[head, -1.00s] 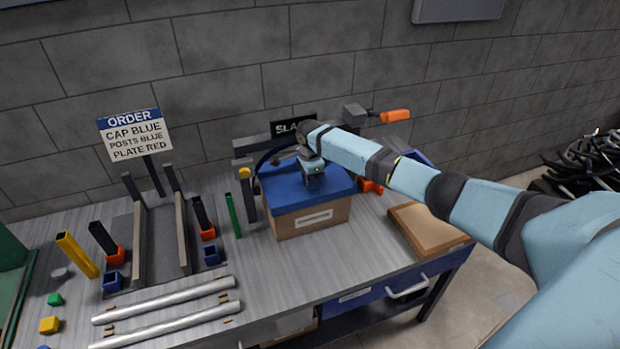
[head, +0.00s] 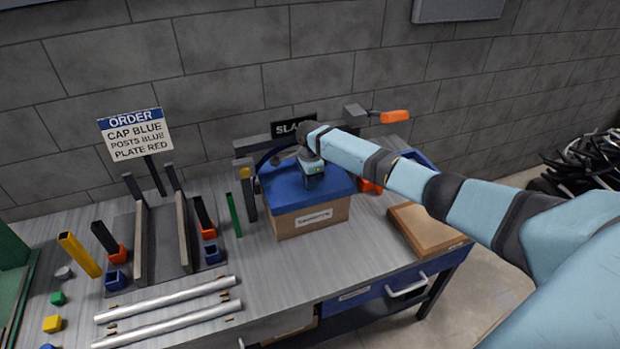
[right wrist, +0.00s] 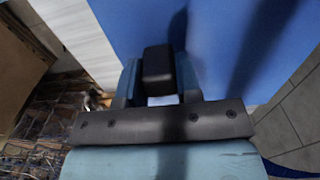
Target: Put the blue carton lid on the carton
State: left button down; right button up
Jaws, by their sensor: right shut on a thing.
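The blue carton lid (head: 285,190) sits on top of the brown cardboard carton (head: 310,219) in the head view, seemingly level and lined up with its walls. The carton has a white label on its front. In the right wrist view the blue lid (right wrist: 235,40) fills the upper middle, right against the gripper (right wrist: 158,72). I cannot see whether the lid's rim is fully down at the back. My left gripper is not in view.
A brown tray (head: 408,232) lies right of the carton. Two metal rods (head: 170,312) lie at the front left. A rack with upright rails (head: 181,232), coloured posts and small blocks is on the left. An order sign (head: 135,135) stands behind them.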

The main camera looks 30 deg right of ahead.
jog(key=shift+f+b, duration=0.55)
jog(key=shift+f, duration=1.5)
jog(key=o, duration=1)
jog(key=shift+r, duration=0.1)
notch_tip(320, 180, up, 13)
jog(key=shift+f+b, duration=0.15)
jog(key=shift+b, duration=0.55)
jog(key=shift+r, duration=0.5)
